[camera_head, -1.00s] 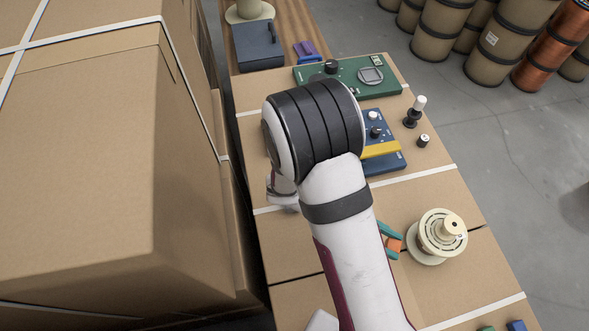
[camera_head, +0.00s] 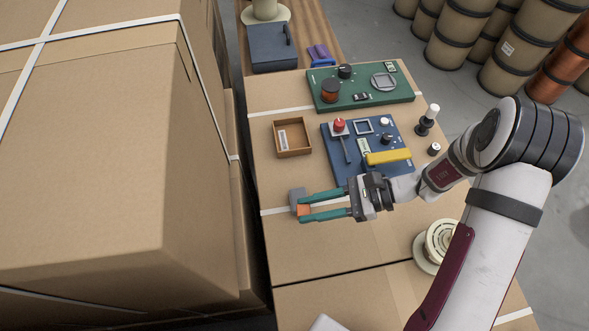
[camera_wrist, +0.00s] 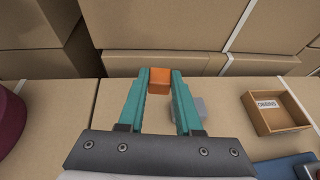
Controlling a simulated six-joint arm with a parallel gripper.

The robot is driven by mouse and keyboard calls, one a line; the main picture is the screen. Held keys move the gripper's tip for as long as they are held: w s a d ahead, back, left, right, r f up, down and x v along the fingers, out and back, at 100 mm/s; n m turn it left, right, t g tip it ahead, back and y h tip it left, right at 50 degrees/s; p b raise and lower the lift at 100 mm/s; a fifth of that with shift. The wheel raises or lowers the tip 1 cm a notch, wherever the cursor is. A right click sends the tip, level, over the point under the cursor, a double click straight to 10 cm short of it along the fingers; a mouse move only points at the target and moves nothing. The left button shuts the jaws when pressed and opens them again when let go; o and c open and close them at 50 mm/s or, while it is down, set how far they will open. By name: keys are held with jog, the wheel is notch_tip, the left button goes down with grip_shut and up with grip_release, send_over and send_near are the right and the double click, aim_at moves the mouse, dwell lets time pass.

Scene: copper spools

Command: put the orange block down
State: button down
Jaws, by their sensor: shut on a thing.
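The orange block (camera_head: 304,210) is held between the tips of my gripper's two teal fingers. My gripper (camera_head: 304,209) reaches left over the cardboard surface (camera_head: 290,255), near its left edge. In the wrist view the orange block (camera_wrist: 159,80) sits between the fingertips (camera_wrist: 160,82), its front face visible. A grey block (camera_head: 297,195) shows right beside the fingertips in the head view; in the wrist view a grey shape (camera_wrist: 187,108) lies partly behind the right finger. I cannot tell how high the orange block is above the surface.
An open brown box (camera_head: 292,138) with a label inside lies behind my gripper. A blue panel (camera_head: 350,150) with a red knob and yellow handle is to the right of the box. A green panel (camera_head: 365,95) is farther back. Bare cardboard lies in front of my gripper.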

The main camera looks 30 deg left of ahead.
jog(key=w+r+m+t+y, duration=0.25)
jog(key=w+m+t, duration=0.5)
jog(key=w, duration=0.55)
send_over(297, 174)
jog(key=shift+t, duration=0.35)
jog(key=f, duration=0.6)
jog(key=shift+d+f, duration=0.2)
jog(key=shift+d, duration=0.2)
jog(key=shift+a+f, duration=0.2)
jog(key=shift+f, duration=0.95)
jog(key=shift+a+f, duration=0.2)
jog(key=shift+f, duration=0.9)
